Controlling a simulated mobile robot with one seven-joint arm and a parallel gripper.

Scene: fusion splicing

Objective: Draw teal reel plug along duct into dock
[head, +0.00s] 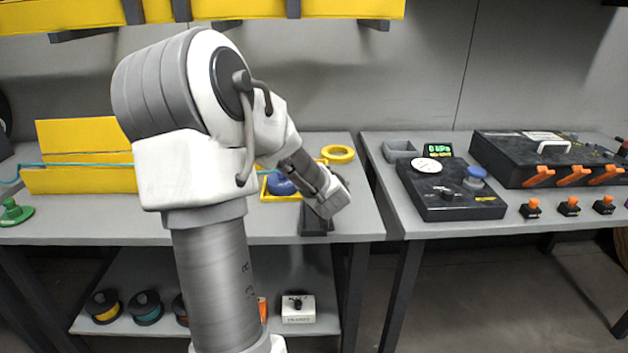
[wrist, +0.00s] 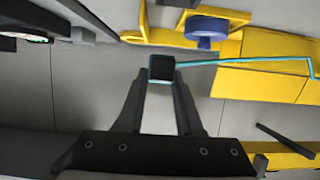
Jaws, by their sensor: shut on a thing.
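The teal reel plug (wrist: 161,68), a dark square block with a teal edge, sits between the fingertips of my gripper (wrist: 161,78) in the wrist view. My gripper is shut on it. A teal line (wrist: 235,63) runs from the plug to the right, past the yellow duct (wrist: 275,70). In the head view the yellow duct (head: 85,180) lies at the left of the bench, with the teal line (head: 80,164) along it. My arm hides the duct's right end and the plug there. A dark block (head: 317,222) shows under my wrist; I cannot tell whether it is the dock.
A blue spool-like part (head: 281,185) sits in a yellow holder beside my wrist, with a yellow ring (head: 338,154) behind. A green part (head: 14,213) stands at far left. A second bench across a narrow gap holds a gauge box (head: 450,190) and a black case (head: 540,160).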

